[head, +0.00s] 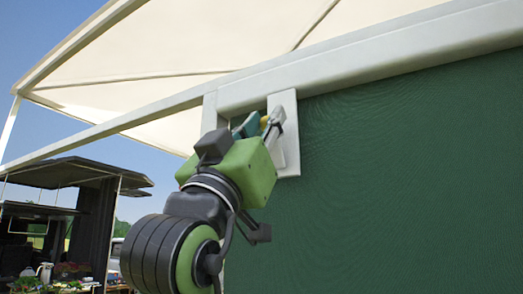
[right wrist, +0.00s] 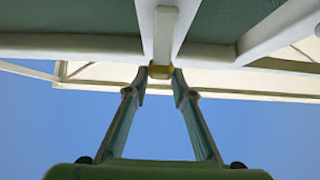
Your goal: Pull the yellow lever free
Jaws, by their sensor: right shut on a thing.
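The yellow lever (head: 265,121) is a small piece at a white upright plate (head: 286,150) on the frame of a green panel. In the head view most of it is hidden by my gripper. In the right wrist view the yellow lever (right wrist: 160,72) sits at the end of the white plate (right wrist: 165,30), between my fingertips. My right gripper (right wrist: 160,75) is shut on the lever, a finger on each side. In the head view my right gripper (head: 262,125) reaches up to the plate. My left gripper is not in view.
A large green panel (head: 400,180) fills the right side, close to my right arm. A white beam (head: 370,60) runs above it, under a cream canopy (head: 190,50). A dark stall (head: 75,210) with goods stands farther off at the left.

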